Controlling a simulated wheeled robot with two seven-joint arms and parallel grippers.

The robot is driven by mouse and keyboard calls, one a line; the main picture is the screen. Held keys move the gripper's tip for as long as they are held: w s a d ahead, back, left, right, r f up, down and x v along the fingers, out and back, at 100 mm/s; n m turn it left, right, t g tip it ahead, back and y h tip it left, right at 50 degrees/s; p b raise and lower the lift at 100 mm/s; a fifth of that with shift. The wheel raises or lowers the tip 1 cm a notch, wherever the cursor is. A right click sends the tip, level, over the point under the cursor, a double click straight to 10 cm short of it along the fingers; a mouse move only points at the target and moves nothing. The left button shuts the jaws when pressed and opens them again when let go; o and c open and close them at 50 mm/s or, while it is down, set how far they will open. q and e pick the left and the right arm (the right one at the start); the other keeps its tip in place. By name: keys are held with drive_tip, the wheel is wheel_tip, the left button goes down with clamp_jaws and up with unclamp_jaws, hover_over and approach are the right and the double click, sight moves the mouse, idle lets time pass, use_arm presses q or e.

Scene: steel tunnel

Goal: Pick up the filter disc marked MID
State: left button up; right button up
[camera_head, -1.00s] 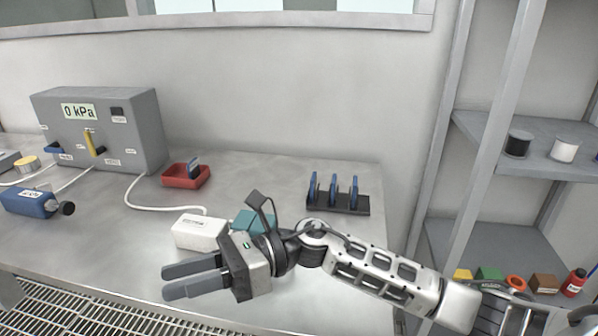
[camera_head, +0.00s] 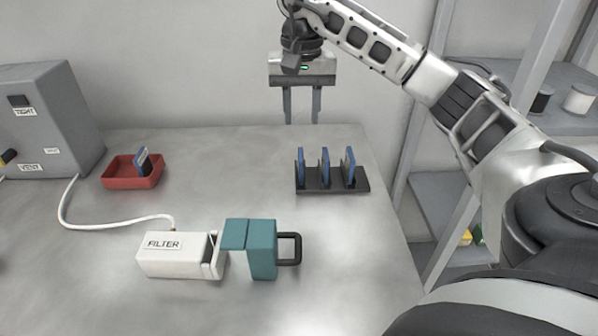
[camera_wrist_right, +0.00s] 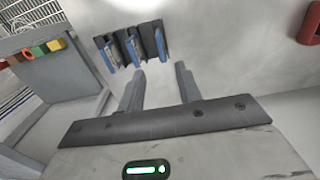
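Three blue-edged filter discs stand upright in a dark rack (camera_head: 335,187) on the steel table: a left disc (camera_head: 301,165), a middle disc (camera_head: 324,167) and a right disc (camera_head: 348,166). Another blue disc (camera_head: 144,161) stands tilted in a red tray (camera_head: 116,178). I cannot read MID on any disc. My right gripper (camera_head: 302,120) is above and behind the rack, fingers pointing down, apart and empty. In the right wrist view, the rack's discs (camera_wrist_right: 133,48) lie beyond the open fingertips (camera_wrist_right: 159,70), not touching them. My left gripper is not in view.
A white box labelled FILTER (camera_head: 165,262) with a hose and a teal part with a black handle (camera_head: 262,250) sit in front of the rack. A grey gauge box (camera_head: 45,120) stands left. Metal shelving (camera_head: 440,200) stands right. The table between tray and rack is clear.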

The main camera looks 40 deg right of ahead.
sight(301, 154)
wheel_tip(301, 154, down, 9)
drive_tip(key=shift+a+f+p, duration=0.1)
drive_tip(key=shift+f+p, duration=0.1)
drive_tip(key=shift+p, duration=0.2)
clamp_jaws()
